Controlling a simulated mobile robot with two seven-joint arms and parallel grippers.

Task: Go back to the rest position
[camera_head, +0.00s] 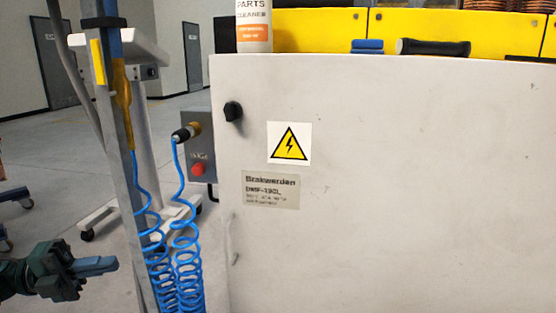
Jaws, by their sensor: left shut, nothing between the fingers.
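My left gripper (97,266) shows at the lower left. Its dark green body comes in from the left edge and its grey-blue fingers point right. The fingers are together with nothing between them. It hangs in the air, left of the blue coiled hose and the metal post. My right gripper is out of view. No copper tube can be made out for sure; coils of copper colour (489,4) are cut off at the top right edge.
A large white cabinet (400,180) with a black knob and a warning sign fills the right. A metal post (128,190) and blue coiled hoses (186,265) stand between it and my left gripper. A spray can (254,20) and a black-handled tool (433,47) are on top. Floor shows behind.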

